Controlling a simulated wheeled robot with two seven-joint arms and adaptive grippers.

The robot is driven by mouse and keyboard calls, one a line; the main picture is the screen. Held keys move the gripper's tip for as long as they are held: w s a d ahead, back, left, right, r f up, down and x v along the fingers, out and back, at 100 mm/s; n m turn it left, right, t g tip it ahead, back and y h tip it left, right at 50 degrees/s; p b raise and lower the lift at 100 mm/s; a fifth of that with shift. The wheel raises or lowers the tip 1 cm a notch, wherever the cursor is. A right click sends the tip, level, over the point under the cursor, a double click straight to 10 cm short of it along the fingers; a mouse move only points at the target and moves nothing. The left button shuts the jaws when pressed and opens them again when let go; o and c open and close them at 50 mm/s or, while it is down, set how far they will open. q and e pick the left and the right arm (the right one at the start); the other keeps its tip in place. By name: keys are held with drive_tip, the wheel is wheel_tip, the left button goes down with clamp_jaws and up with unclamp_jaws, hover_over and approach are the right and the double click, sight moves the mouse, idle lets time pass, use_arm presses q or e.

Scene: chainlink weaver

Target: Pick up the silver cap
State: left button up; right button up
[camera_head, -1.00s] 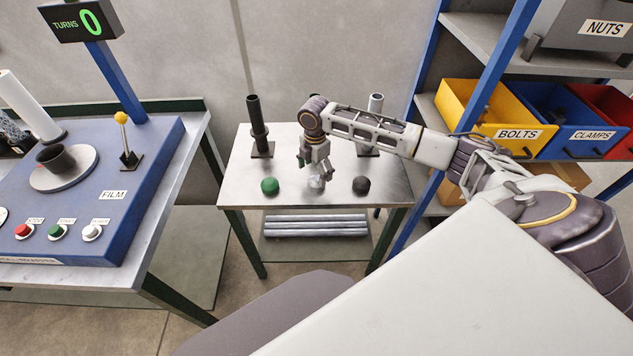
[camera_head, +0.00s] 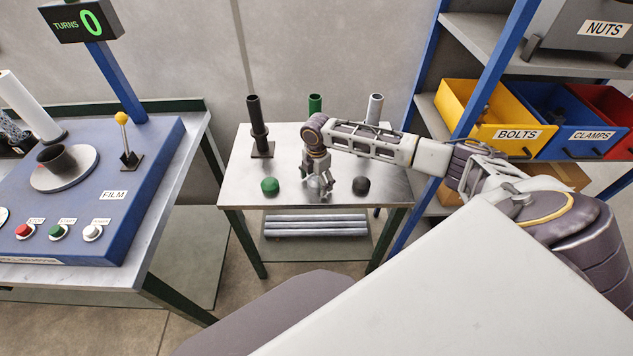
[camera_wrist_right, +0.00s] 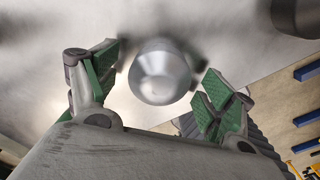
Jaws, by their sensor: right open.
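The silver cap (camera_wrist_right: 162,75) is a round metal piece on the small table, between the open fingers of my right gripper in the right wrist view. It does not touch the finger pads there, as far as I can see. In the head view the cap (camera_head: 316,184) is mostly hidden behind the gripper. My right gripper (camera_head: 318,192) points down over the front of the table; in the wrist view (camera_wrist_right: 160,90) its green-padded fingers are spread to either side of the cap. My left gripper is not in view.
A green cap (camera_head: 270,186) sits left of the gripper and a black cap (camera_head: 361,185) right of it. Black (camera_head: 257,120), green (camera_head: 315,103) and silver (camera_head: 375,108) posts stand at the table's back. A shelf with bins (camera_head: 500,118) is at right, a film-wrapping bench (camera_head: 110,170) at left.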

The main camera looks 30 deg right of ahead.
sight(316, 178)
drive_tip(key=shift+c, duration=0.5)
drive_tip(key=c, duration=1)
drive_tip(key=shift+r, duration=0.1)
drive_tip(key=shift+r, duration=4.95)
